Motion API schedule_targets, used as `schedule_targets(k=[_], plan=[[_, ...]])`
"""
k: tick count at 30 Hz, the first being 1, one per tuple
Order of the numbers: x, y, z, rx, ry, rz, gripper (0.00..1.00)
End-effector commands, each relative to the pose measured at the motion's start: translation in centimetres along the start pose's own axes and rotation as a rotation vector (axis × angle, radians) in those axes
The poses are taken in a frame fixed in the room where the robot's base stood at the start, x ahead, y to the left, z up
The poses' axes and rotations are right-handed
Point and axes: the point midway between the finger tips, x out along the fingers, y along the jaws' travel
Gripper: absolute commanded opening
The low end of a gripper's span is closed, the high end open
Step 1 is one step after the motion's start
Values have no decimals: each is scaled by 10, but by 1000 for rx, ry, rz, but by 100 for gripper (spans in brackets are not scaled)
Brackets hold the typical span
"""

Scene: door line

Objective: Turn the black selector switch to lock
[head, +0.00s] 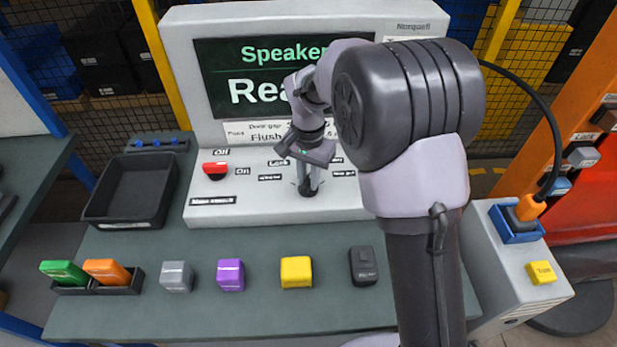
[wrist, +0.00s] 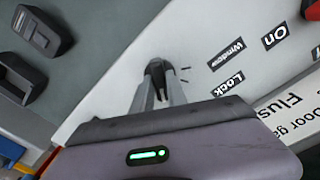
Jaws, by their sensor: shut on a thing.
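The black selector switch (head: 306,190) is on the sloped white panel below the screen. In the wrist view the black switch (wrist: 156,67) shows between my fingertips. My gripper (head: 307,182) reaches down to the panel and is shut on the switch; its fingers also show in the wrist view (wrist: 155,83). The fingers cover much of the knob, so I cannot tell which mark it points to. Small tick marks show beside it. A "Lock" label (wrist: 228,82) and a "Window" label (wrist: 227,54) lie near the switch.
A red switch (head: 215,170) sits left on the panel. The screen (head: 235,75) is partly hidden by my arm. In front lie grey (head: 176,276), purple (head: 230,274) and yellow (head: 296,272) blocks and a black one (head: 363,266). A black tray (head: 130,222) stands left.

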Motion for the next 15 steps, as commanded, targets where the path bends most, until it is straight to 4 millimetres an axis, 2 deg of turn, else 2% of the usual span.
schedule_targets(k=[8, 15], plan=[[-1, 0, 0, -31, -1, 0, 0], [-3, 0, 0, -169, -2, 2, 0]])
